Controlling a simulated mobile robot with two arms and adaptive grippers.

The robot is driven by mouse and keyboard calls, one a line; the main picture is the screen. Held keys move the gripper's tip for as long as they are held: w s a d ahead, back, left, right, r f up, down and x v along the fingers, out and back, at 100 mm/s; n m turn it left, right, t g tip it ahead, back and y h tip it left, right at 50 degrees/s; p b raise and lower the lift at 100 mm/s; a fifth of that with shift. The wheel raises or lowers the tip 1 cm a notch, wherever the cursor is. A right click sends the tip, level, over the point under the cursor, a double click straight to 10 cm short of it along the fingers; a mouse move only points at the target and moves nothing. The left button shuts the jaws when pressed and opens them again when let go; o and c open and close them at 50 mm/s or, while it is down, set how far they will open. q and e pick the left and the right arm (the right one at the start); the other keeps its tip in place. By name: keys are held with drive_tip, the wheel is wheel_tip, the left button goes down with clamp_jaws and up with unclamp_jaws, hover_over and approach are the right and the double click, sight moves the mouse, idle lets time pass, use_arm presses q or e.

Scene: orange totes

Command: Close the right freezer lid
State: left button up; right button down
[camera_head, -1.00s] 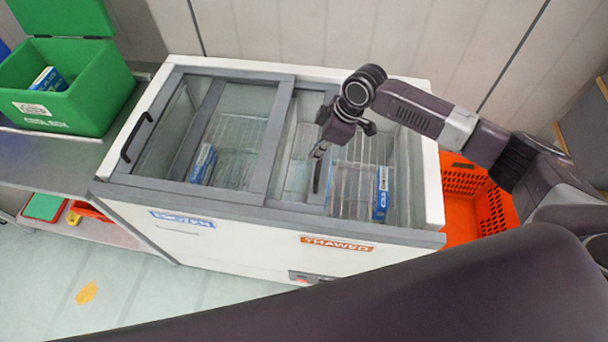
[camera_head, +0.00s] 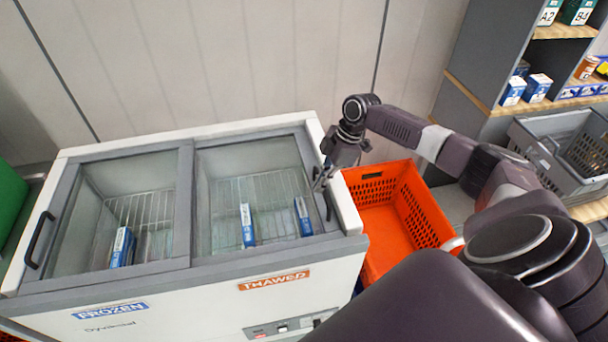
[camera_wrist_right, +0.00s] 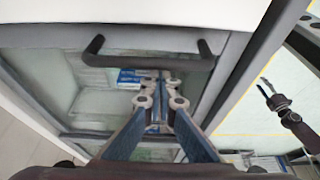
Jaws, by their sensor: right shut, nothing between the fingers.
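The white freezer (camera_head: 200,300) has a FROZEN label on its left half and a THAWED label on its right half. In the head view the grey-framed right glass lid (camera_head: 255,140) lies over the right compartment. Its dark handle (camera_wrist_right: 150,60) is at the lid's right side. My right gripper (camera_head: 318,183) is at that handle, shut and empty. In the right wrist view its fingertips (camera_wrist_right: 160,76) are at the handle bar; I cannot tell whether they touch. What looks like my left gripper (camera_wrist_right: 268,88) shows small at the right of the wrist view, its opening unclear.
The left glass lid (camera_head: 120,152) covers the left compartment. Blue-and-white boxes (camera_head: 247,226) lie inside the freezer. An orange tote (camera_head: 400,205) stands close against the freezer's right side. A grey shelf (camera_head: 480,70) with a grey crate (camera_head: 555,155) is further right.

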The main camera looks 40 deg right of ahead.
drive_tip(key=shift+s+d, duration=0.15)
drive_tip(key=shift+d, duration=0.25)
drive_tip(key=shift+a+r+p, duration=0.2)
drive_tip(key=shift+a+p, duration=0.15)
use_arm(q)
drive_tip(key=shift+w+a+f+b, duration=0.1)
drive_tip(key=shift+a+f+b, duration=0.2)
drive_tip(key=shift+a+b, duration=0.3)
use_arm(e)
wheel_tip(320, 180, up, 10)
drive_tip(key=shift+w+a, duration=0.2)
drive_tip(key=shift+w, duration=0.05)
use_arm(q)
drive_tip(key=shift+d, duration=0.1)
use_arm(e)
drive_tip(key=shift+s+f, duration=0.1)
